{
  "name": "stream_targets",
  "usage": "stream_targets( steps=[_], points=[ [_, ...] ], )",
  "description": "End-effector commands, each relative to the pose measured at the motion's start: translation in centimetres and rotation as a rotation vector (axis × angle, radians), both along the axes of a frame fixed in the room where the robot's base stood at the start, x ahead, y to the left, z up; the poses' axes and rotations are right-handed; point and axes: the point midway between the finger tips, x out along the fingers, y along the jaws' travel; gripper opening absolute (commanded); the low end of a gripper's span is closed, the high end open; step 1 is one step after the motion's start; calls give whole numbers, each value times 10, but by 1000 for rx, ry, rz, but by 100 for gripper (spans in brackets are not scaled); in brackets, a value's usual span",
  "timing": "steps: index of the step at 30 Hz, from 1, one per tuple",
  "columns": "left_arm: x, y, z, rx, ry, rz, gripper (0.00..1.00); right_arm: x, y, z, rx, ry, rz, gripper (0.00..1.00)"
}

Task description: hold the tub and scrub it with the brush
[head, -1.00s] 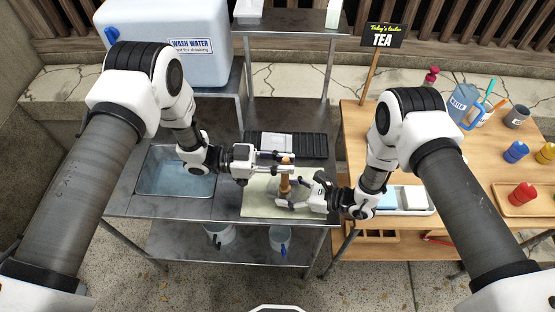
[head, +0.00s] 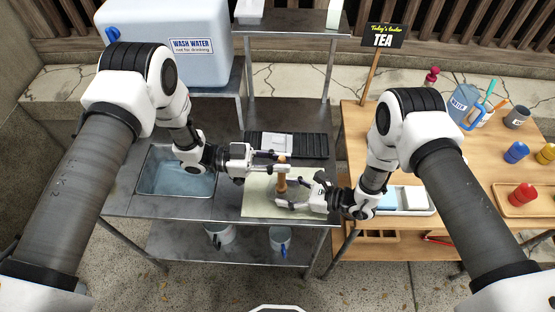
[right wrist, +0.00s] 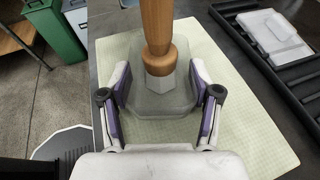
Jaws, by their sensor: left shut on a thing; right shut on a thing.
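The brush (head: 281,181) has a wooden handle and stands upright over the green mat. My left gripper (head: 279,163) is shut on its upper handle. The right wrist view shows the brush (right wrist: 158,35) with its lower end in the tub. The tub (right wrist: 184,101) is a small, clear grey container on the mat, and its bottom contact is hard to see. My right gripper (right wrist: 160,78) is shut on the tub, one finger on each side. In the head view this gripper (head: 290,194) sits low at the brush's foot, and the tub is barely visible there.
The green gridded mat (head: 257,207) lies on the metal counter. A black drying rack (head: 313,146) with pale items is behind it. A water-filled sink (head: 160,182) is at left. A wooden table (head: 456,170) with cups and bottles is at right.

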Motion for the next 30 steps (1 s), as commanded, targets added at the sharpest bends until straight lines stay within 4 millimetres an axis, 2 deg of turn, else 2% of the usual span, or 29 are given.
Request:
stream_targets(
  steps=[6,10,24,30],
  points=[
    [-6,-18,0,1,1,-2,0,0,0,0,1,-1,0,43],
    [-7,-22,0,0,0,-1,0,0,0,0,1,-1,0,43],
    [3,9,0,0,-1,2,0,0,0,0,1,-1,0,43],
    [2,7,0,1,0,-1,0,0,0,0,1,-1,0,43]
  ],
)
